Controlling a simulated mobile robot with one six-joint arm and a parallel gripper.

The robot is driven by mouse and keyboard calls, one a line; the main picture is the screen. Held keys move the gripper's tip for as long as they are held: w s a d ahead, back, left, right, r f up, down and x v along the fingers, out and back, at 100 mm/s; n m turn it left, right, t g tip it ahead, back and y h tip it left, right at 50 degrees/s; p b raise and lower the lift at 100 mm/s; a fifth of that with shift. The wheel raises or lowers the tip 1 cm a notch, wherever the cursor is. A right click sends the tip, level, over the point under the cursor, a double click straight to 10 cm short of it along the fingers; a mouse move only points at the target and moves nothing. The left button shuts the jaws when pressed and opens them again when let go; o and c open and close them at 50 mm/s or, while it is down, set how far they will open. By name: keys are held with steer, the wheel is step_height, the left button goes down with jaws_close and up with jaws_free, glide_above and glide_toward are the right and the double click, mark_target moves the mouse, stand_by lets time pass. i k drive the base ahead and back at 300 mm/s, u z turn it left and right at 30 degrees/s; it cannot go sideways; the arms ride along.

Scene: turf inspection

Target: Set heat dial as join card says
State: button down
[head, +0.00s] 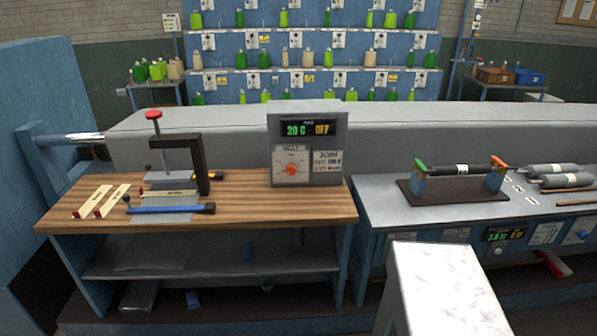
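A grey control box (306,116) stands at the right end of the wooden bench top. Its display (308,128) reads 20 C in green and OFF in orange. The heat dial (291,169) is an orange knob on a white plate below the display; its exact setting is too small to read. The join card (328,161) is on the box to the right of the dial. Its heading looks like JOIN; the smaller lines are unreadable. My gripper is not in view.
A black clamp frame with a red-topped screw (153,115) stands left of the box. A blue-handled tool (170,209) and pale strips (92,202) lie in front. A grey bench (385,220) with a roller stand (452,195) is right. A white block rises at bottom right.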

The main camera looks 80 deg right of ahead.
mark_target(290, 170)
steer(key=u, duration=0.1)
steer(key=k, duration=0.2)
steer(key=z, duration=2.8)
steer(key=i, duration=0.6)
steer(key=z, duration=0.15)
steer(key=k, duration=0.25)
